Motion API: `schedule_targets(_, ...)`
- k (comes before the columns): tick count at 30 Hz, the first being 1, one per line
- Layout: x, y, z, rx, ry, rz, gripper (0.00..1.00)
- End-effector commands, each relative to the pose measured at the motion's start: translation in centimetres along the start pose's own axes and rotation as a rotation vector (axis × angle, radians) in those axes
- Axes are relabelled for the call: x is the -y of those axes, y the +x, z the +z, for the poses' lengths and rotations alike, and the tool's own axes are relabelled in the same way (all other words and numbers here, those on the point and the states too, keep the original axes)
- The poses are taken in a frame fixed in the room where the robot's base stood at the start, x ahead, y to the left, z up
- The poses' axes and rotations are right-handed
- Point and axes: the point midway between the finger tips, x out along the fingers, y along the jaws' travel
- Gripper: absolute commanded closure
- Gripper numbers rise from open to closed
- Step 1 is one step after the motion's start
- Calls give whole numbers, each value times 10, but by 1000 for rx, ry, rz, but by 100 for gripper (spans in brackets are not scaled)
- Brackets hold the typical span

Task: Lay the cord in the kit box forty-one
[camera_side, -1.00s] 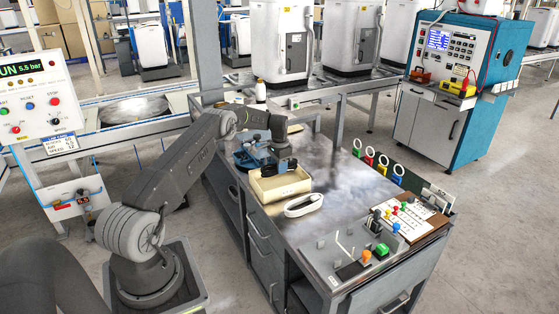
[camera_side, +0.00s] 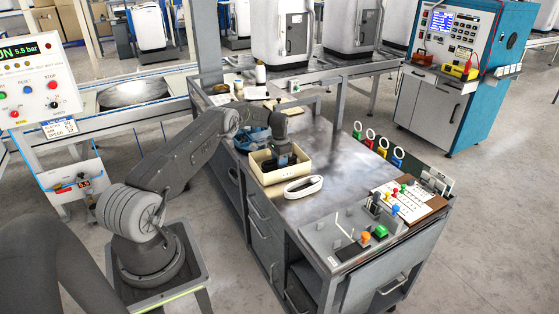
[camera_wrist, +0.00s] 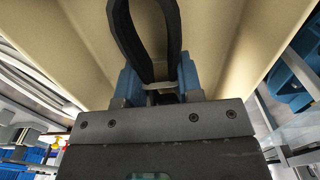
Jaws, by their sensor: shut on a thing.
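The cord (camera_wrist: 173,35) is a black loop with a pale tie near its lower end, seen in the wrist view. My gripper (camera_wrist: 160,92) has blue fingers shut on the cord at the tied end. The kit box (camera_side: 268,177) is an open beige box on the metal bench in the side view. My gripper (camera_side: 286,162) is over its opening, with the fingertips hidden by the box wall. Beige box walls (camera_wrist: 213,45) surround the cord in the wrist view. I cannot tell whether the cord touches the floor of the box. No number is readable on the box.
The bench top (camera_side: 345,165) to the right is clear.

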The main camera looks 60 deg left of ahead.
Motion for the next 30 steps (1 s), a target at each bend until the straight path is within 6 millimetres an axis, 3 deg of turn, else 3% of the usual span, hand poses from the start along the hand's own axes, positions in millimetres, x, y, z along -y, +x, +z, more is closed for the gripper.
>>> schedule_targets(2, 0, 0, 0, -1, 0, -1, 98)
schedule_targets(3, 0, -1, 0, -1, 0, -1, 65)
schedule_targets(12, 0, 0, 0, 0, 0, 0, 37)
schedule_targets(20, 0, -1, 0, 0, 0, 0, 37)
schedule_targets(30, 0, -26, 0, -1, 0, -1, 37)
